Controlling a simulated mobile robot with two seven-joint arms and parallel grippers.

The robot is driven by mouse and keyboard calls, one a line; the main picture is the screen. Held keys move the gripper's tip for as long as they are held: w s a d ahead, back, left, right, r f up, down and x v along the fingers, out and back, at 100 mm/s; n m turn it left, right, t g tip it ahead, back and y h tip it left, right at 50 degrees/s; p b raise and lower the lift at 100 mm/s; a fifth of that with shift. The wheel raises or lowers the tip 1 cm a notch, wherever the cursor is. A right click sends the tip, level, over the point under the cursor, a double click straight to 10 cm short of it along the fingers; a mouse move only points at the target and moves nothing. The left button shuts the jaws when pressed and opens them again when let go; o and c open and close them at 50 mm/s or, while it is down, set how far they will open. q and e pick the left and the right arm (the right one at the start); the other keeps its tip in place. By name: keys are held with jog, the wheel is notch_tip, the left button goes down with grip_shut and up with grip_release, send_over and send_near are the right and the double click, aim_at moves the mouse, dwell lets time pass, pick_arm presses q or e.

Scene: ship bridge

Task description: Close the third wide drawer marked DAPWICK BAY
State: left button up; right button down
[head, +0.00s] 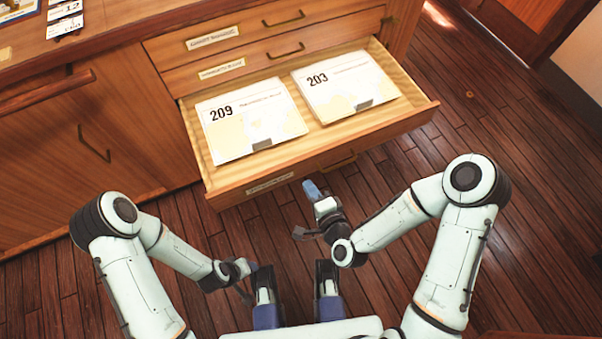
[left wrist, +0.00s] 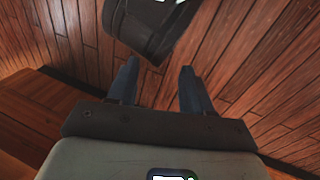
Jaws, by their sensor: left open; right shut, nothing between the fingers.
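The third wide drawer (head: 320,159) is pulled well out, its front toward me. Its label (head: 270,183) is too small to read. Two charts lie flat in it, one marked 209 (head: 250,117) and one marked 203 (head: 346,85). My right gripper (head: 310,188) is shut and empty, close to the drawer front near its middle; I cannot tell whether it touches. My left gripper (head: 246,268) is open and empty, lower and nearer to me, apart from the drawer. Its spread blue fingers show in the left wrist view (left wrist: 158,88).
Two shut drawers, the top one (head: 250,34) and the second (head: 262,60), sit above the open one. A cabinet door (head: 80,150) with a handle is at left. The wooden floor (head: 480,110) right of the drawer is clear.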

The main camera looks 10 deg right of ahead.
aim_at(296, 164)
jog(key=x, duration=0.4)
jog(key=shift+w+a+r, duration=0.1)
jog(key=shift+w+r, duration=0.15)
jog(key=shift+w, duration=0.25)
pick_arm(q)
jog(key=shift+w+a+f, duration=0.25)
jog(key=shift+w+f, duration=0.1)
jog(key=shift+w, duration=0.15)
pick_arm(e)
jog(key=shift+w+a, duration=0.2)
jog(key=shift+w, duration=0.5)
jog(key=shift+w, duration=0.1)
